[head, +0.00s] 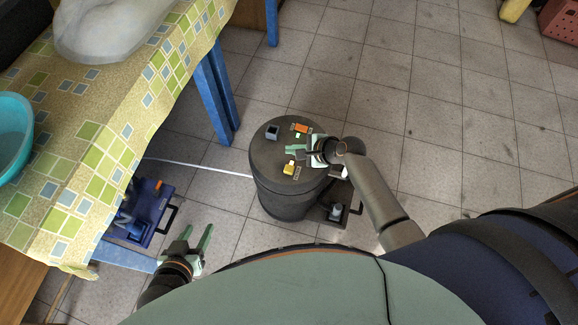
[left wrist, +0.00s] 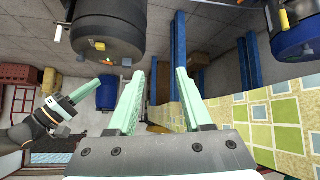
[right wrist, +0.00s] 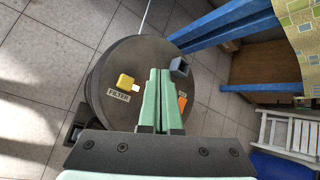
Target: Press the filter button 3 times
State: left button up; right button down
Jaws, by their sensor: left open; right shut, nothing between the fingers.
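A yellow button (head: 289,168) sits on the top of a dark round drum (head: 285,203). In the right wrist view the yellow button (right wrist: 125,82) has a pale tab and a FILTER label (right wrist: 118,96) beside it. My right gripper (head: 289,150) is shut and empty over the drum top, between the yellow button and an orange part (head: 302,128). In the right wrist view its fingertips (right wrist: 159,72) lie right of the yellow button; I cannot tell their height. My left gripper (head: 198,234) is open and empty, left of the drum and above the floor.
A grey-blue block (head: 272,131) stands on the drum top. A table with a patterned cloth (head: 110,120) is at the left, with a teal bowl (head: 14,135). A blue case (head: 150,205) lies by the table. Tiled floor behind and right of the drum is mostly clear.

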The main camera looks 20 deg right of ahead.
pick_arm(q)
notch_tip(320, 180, down, 6)
jog(key=b, duration=0.8)
pick_arm(e)
send_over(293, 170)
notch_tip(293, 170, down, 7)
jog(key=shift+r, duration=0.15)
pick_arm(q)
jog(key=shift+w+a+r+m+t+b, duration=0.2)
jog(key=shift+w+r+t+b, duration=0.15)
jog(key=shift+w+r+t, duration=0.5)
jog(key=shift+w+a+r+m+t+b, duration=0.15)
jog(key=shift+w+r+t+b, duration=0.25)
jog(key=shift+w+r, duration=0.75)
pick_arm(e)
jog(key=shift+f, duration=1.05)
pick_arm(q)
jog(key=shift+s+r, duration=0.15)
jog(key=shift+s, duration=0.05)
pick_arm(e)
jog(key=shift+f, duration=0.2)
jog(key=shift+f, duration=0.25)
